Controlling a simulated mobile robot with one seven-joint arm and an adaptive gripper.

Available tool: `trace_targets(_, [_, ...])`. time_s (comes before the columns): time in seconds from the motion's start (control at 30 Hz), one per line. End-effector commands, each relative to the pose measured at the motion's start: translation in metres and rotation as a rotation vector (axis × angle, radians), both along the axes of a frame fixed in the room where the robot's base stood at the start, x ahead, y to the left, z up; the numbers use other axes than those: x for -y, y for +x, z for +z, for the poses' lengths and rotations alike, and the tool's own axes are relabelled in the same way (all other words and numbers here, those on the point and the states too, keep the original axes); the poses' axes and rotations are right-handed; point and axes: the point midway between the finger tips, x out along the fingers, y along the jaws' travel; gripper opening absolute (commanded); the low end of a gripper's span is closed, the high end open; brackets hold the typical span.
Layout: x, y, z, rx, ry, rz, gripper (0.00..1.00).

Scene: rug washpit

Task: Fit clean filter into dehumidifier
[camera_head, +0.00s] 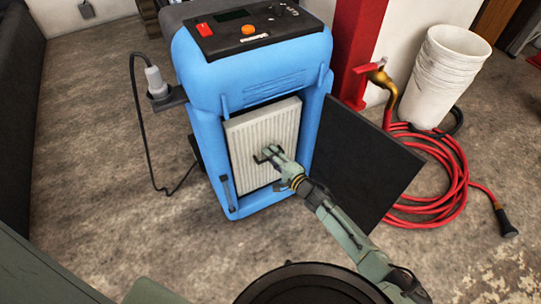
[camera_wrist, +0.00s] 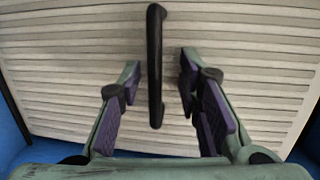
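A blue dehumidifier (camera_head: 250,60) stands upright on the floor with its dark front panel (camera_head: 365,155) swung open to the right. A pale ribbed filter (camera_head: 245,125) stands upright at its front opening. I cannot tell how deep it sits, or for certain whether it is the clean one. Its black bar handle (camera_wrist: 155,65) shows in the wrist view. My gripper (camera_head: 268,155) is at the filter's face. In the wrist view its purple-padded fingers (camera_wrist: 158,90) are open, one on each side of the handle, with gaps on both sides.
A grey plug (camera_head: 155,82) with a black cord sits at the dehumidifier's left side. A coiled red hose (camera_head: 440,175) and stacked white buckets (camera_head: 437,75) are at the right, near a red post (camera_head: 355,45). Floor is clear at the left.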

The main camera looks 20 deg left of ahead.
Motion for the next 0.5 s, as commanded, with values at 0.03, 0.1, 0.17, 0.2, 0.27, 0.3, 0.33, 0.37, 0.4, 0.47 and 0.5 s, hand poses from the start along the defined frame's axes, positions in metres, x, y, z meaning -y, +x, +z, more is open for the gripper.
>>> trace_targets(0.03, [0.009, -0.003, 0.001, 0.001, -0.002, -0.003, 0.32])
trace_targets(0.1, [0.020, -0.010, 0.003, 0.000, -0.001, -0.004, 0.32])
trace_targets(0.17, [0.033, -0.015, 0.005, 0.002, -0.002, -0.004, 0.32])
trace_targets(0.2, [0.041, -0.020, 0.006, 0.001, -0.002, -0.004, 0.32])
trace_targets(0.27, [0.052, -0.027, 0.007, -0.001, -0.002, -0.004, 0.32])
trace_targets(0.3, [0.059, -0.031, 0.009, 0.000, -0.001, -0.003, 0.32])
trace_targets(0.33, [0.064, -0.034, 0.009, 0.001, -0.002, -0.003, 0.32])
trace_targets(0.37, [0.068, -0.037, 0.010, 0.001, -0.002, -0.002, 0.32])
trace_targets(0.4, [0.074, -0.040, 0.011, 0.001, -0.002, -0.003, 0.32])
trace_targets(0.47, [0.082, -0.045, 0.012, 0.001, -0.002, -0.002, 0.32])
trace_targets(0.5, [0.085, -0.047, 0.013, 0.000, 0.000, -0.002, 0.32])
